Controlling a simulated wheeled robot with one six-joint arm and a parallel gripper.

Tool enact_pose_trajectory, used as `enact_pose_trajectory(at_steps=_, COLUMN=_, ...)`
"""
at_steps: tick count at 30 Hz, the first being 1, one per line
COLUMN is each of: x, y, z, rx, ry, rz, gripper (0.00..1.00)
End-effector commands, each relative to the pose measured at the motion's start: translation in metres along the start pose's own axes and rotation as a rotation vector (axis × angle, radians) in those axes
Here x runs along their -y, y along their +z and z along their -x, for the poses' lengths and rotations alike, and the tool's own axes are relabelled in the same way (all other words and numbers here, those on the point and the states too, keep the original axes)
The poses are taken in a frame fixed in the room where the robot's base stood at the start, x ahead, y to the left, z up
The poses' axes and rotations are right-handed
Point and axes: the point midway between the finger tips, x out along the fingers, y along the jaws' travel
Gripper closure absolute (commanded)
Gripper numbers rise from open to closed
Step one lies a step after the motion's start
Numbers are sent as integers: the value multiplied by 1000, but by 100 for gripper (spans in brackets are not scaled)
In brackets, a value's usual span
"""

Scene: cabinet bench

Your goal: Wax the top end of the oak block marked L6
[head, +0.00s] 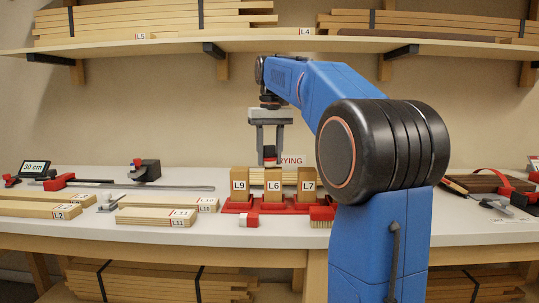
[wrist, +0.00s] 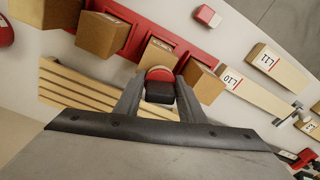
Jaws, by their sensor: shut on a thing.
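The oak block marked L6 (head: 273,185) stands upright in the red holder (head: 235,207), between the blocks marked L9 (head: 239,184) and L7 (head: 306,185). My gripper (head: 269,155) points down over L6. It is shut on a small dark-and-red applicator (wrist: 160,88), which shows a pale rounded part beyond its red band in the wrist view. The applicator is just above or at the top end of L6; I cannot tell whether they touch. In the wrist view it partly hides the middle block (wrist: 155,54), seemingly L6.
Pale slats (wrist: 90,92) lie behind the holder, beside a partly hidden sign ending in "RYING" (head: 291,160). A small red-and-white piece (head: 248,220) lies in front. Labelled boards (head: 155,216) lie left. A shelf (head: 240,43) with boards hangs above.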

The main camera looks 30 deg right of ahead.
Motion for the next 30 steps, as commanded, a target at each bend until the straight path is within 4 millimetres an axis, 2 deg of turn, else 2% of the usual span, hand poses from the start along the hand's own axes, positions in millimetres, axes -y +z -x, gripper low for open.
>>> enact_pose_trajectory(at_steps=16, x=0, y=2, z=-6, rx=0, ry=0, rz=0, gripper=88)
enact_pose_trajectory(at_steps=30, x=8, y=25, z=-3, rx=-1, ry=0, rz=0, gripper=88)
